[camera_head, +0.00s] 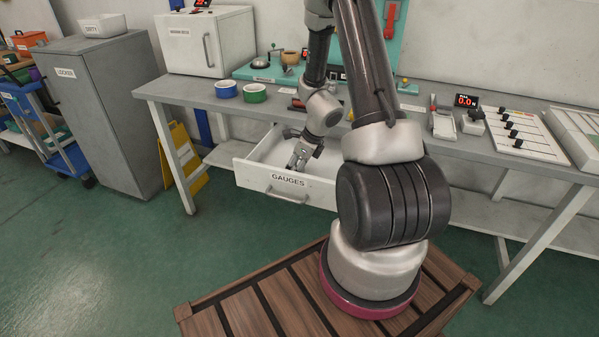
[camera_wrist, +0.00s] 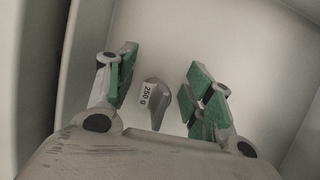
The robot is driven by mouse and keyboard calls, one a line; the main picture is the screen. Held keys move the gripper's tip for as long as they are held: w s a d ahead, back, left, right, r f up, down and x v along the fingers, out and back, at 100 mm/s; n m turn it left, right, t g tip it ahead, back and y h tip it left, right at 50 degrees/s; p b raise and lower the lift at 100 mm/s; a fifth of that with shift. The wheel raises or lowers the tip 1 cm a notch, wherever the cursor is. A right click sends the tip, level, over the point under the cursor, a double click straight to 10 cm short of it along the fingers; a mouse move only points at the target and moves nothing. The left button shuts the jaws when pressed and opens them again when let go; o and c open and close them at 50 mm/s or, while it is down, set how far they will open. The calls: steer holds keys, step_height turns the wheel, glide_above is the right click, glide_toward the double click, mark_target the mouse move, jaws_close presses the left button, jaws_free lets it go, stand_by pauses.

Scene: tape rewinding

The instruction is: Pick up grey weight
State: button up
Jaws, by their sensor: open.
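The grey weight (camera_wrist: 157,96) lies in the drawer and shows in the wrist view with a white label reading 250 g. My gripper (camera_wrist: 158,85) is open, with its green-padded fingers on either side of the weight. I see a gap between the weight and each finger, wider on the right. In the head view my gripper (camera_head: 301,158) reaches down into the open drawer (camera_head: 287,187) labelled GAUGES. The weight cannot be made out in the head view. How far the fingertips are above the drawer floor is hard to tell.
The drawer walls stand around my gripper, and the workbench (camera_head: 200,91) edge is just behind it. A blue tape roll (camera_head: 226,90) and a green tape roll (camera_head: 254,94) sit on the bench. A display (camera_head: 466,101) and several sliders (camera_head: 515,130) are at the right.

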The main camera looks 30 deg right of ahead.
jaws_close()
